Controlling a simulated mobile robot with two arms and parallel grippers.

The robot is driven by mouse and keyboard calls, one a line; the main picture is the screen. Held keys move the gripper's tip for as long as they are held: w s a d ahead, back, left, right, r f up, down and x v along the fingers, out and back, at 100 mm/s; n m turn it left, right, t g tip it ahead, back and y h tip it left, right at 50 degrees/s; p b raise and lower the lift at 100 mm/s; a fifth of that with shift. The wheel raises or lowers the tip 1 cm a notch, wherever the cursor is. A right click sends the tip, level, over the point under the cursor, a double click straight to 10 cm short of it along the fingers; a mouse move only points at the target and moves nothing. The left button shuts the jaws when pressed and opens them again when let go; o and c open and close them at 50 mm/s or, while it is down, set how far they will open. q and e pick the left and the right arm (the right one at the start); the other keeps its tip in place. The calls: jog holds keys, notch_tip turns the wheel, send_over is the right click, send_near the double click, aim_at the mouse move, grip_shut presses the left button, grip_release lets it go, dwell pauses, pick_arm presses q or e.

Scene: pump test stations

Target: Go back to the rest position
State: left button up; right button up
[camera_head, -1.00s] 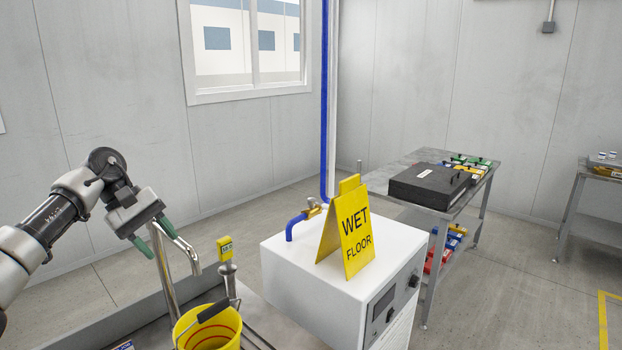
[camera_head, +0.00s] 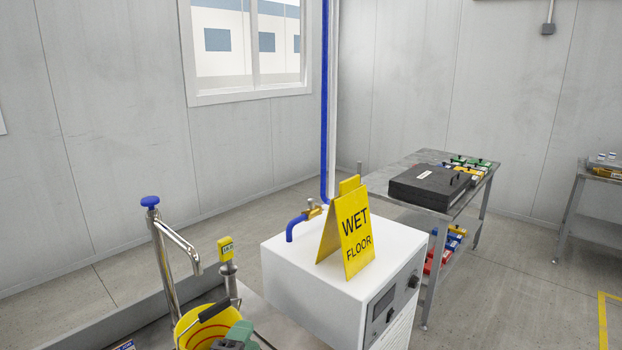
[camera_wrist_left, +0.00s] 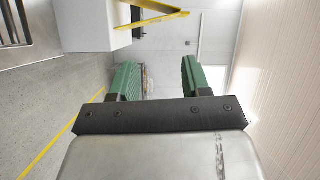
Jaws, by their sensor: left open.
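My left gripper (camera_head: 235,338) shows only in part at the bottom edge of the head view, in front of the yellow bucket (camera_head: 187,324). In the left wrist view my left gripper (camera_wrist_left: 158,78) has its two green fingers apart, with nothing between them. My right gripper is in neither view.
A steel tap with a blue knob (camera_head: 150,201) stands behind the bucket. A white machine (camera_head: 300,268) carries a yellow wet floor sign (camera_head: 357,240). A black case (camera_head: 429,187) lies on a metal table (camera_head: 399,166) behind.

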pick_arm(q)
jog(key=s+a+f+n+g+y, duration=0.2)
jog(key=s+a+f+n+g, duration=0.1)
jog(key=s+f+n+g, duration=0.25)
jog(key=s+a+f+n+g+y, duration=0.2)
jog(key=s+a+f+n+y, duration=0.1)
jog(key=s+f+n, duration=0.4)
jog(key=s+a+f+n+g, duration=0.1)
jog(key=s+n+g, duration=0.2)
jog(key=s, duration=0.6)
jog(key=s+a+n+g, duration=0.2)
jog(key=s+g, duration=0.2)
jog(key=s, duration=0.5)
notch_tip(320, 180, down, 25)
jog(key=g, duration=0.1)
jog(key=s+a+f+g, duration=0.1)
jog(key=s+a+f, duration=0.1)
jog(key=s+f, duration=1.4)
jog(key=shift+a+f, duration=0.15)
jog(key=shift+f, duration=0.6)
